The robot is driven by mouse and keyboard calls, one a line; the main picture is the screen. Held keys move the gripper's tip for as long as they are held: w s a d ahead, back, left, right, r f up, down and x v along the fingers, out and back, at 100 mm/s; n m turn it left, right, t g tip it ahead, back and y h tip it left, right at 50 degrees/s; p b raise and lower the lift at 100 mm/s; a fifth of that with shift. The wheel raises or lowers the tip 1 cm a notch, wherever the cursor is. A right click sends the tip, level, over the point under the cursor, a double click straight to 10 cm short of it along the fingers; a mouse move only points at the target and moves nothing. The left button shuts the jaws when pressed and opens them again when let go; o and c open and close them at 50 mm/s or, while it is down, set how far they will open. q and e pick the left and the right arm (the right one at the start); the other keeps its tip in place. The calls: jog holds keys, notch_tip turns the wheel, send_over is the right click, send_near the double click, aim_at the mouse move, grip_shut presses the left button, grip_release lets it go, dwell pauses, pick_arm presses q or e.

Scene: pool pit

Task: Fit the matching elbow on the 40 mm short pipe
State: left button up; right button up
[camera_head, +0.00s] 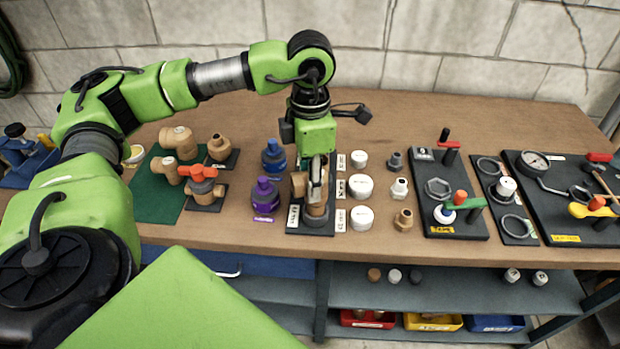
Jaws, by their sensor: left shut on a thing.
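My left gripper (316,188) points down from above and is shut on a tan elbow (299,184), which the fingers partly hide. The elbow is at a tan upright piece (317,212) on a narrow dark stand (313,230) with white labels. That upright piece may be the short pipe; I cannot tell whether the elbow is seated on it or only touches it. The label sizes are too small to read. A large tan fitting (177,139) and a smaller one (168,170) sit on the green mat (150,205) at left. My right gripper is not in view.
Purple (265,196) and blue (273,156) bottles stand just left of the stand. White round caps (362,217) stand close at its right. A red-handled valve (202,187) is at left, and dark tool boards (455,215) are at right. The back of the wooden bench (430,115) is clear.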

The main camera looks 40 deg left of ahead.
pick_arm(q)
jog(key=shift+f, duration=0.35)
jog(key=o, duration=1.2)
jog(key=shift+o, duration=0.2)
jog(key=o, duration=0.4)
